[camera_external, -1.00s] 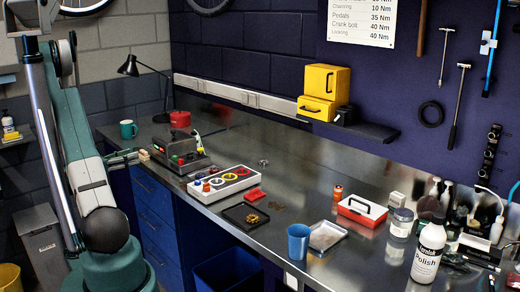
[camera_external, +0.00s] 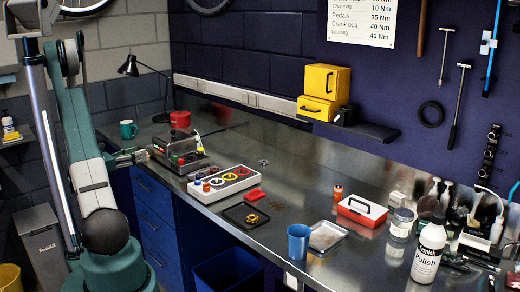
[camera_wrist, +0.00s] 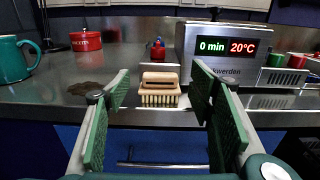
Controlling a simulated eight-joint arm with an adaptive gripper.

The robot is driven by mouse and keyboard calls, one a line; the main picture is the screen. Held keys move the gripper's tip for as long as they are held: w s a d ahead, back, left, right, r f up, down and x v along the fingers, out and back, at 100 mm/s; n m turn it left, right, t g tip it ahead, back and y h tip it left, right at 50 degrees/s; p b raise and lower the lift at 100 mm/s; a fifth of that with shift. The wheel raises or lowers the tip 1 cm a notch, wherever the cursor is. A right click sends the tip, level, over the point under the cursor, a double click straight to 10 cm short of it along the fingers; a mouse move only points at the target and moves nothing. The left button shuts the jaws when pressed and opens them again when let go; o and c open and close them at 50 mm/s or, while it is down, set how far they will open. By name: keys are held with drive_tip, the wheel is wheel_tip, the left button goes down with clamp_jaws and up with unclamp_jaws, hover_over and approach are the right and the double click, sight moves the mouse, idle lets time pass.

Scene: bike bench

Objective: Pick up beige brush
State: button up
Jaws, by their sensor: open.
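The beige brush (camera_wrist: 160,90) has a wooden body with a handle on top and yellowish bristles below. In the wrist view it sits at the front edge of the steel bench, between and beyond the fingers of my gripper (camera_wrist: 160,115). The gripper is open and empty, its green pads apart on either side. In the external view my gripper (camera_external: 138,156) is at the left end of the bench, beside the machine. The brush cannot be made out clearly there.
The machine with a lit display (camera_wrist: 228,48) stands right of the brush. A teal mug (camera_wrist: 14,60) and a red tin (camera_wrist: 86,41) stand to the left. A small red object (camera_wrist: 157,51) is behind the brush. The steel bench (camera_external: 288,167) holds several other items further right.

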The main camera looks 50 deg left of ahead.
drive_tip(key=shift+w, duration=1.9)
drive_tip(key=c, duration=1)
